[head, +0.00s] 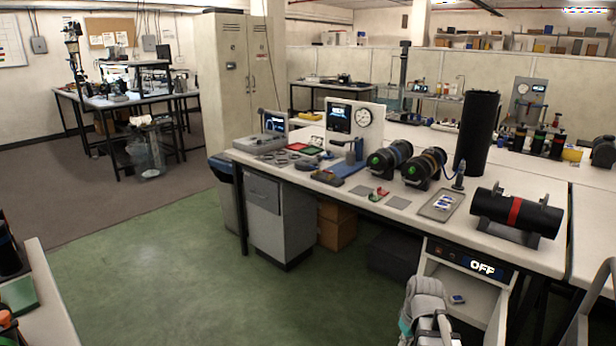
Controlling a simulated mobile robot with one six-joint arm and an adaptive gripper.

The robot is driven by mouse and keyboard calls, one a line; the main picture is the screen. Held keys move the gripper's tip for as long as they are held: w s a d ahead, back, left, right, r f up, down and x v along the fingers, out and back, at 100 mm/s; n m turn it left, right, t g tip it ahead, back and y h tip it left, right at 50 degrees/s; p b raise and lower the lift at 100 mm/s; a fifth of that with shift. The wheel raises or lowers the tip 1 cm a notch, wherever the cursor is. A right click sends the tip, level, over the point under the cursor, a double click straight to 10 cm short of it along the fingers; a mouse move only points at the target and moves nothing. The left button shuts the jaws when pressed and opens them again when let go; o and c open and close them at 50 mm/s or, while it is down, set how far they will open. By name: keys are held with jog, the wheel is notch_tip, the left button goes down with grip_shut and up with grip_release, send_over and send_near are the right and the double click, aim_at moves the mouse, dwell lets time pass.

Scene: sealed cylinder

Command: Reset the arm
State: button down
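Part of my arm, grey with a teal patch, shows at the bottom edge right of centre, in front of the workbench (300,172). My gripper's fingers are not in view, so I cannot see whether they hold anything. A black cylinder with a red band (515,212) lies in a cradle at the right of the bench. Two black cylinders with green-ringed ends lie left of it, one with a blue band (390,157) and one with a yellow band (425,167). A tall black cylinder (476,133) stands upright behind them.
A grey tray (441,204) with small items lies on the bench. Below is an open compartment with an "OFF" display (482,267). A gauge panel (354,124) stands at the back. A cabinet (280,220) stands underneath. Green floor (200,290) is clear at left; another table (45,310) edges in.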

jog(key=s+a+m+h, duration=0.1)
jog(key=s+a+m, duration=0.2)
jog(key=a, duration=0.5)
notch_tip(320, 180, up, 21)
jog(key=p, duration=2.1)
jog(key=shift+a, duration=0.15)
